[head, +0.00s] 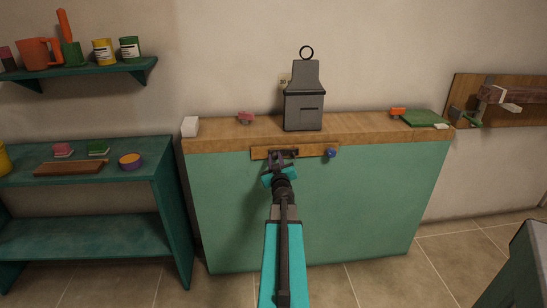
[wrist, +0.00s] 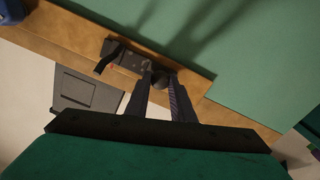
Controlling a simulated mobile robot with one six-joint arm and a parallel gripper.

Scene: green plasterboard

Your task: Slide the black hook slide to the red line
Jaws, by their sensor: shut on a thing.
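The black hook slide (head: 290,153) is on a wooden strip (head: 262,153) along the front edge of the green counter. In the wrist view the black slide (wrist: 128,58) is a dark plate with a bent arm at its left and a round knob (wrist: 165,78) at its right. My gripper (head: 278,163) is shut on the slide's knob; its two dark fingers (wrist: 162,82) reach it from below in the wrist view. A tiny red mark (wrist: 113,68) shows beside the slide's arm; I cannot tell whether it is the red line. My fingers hide part of the slide.
A blue knob (head: 331,152) sits at the strip's right end. On the wooden countertop (head: 360,124) stand a grey device (head: 303,108), a white block (head: 190,126) and a pink-red item (head: 246,118). A green shelf unit (head: 100,235) stands left. The floor in front is partly clear.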

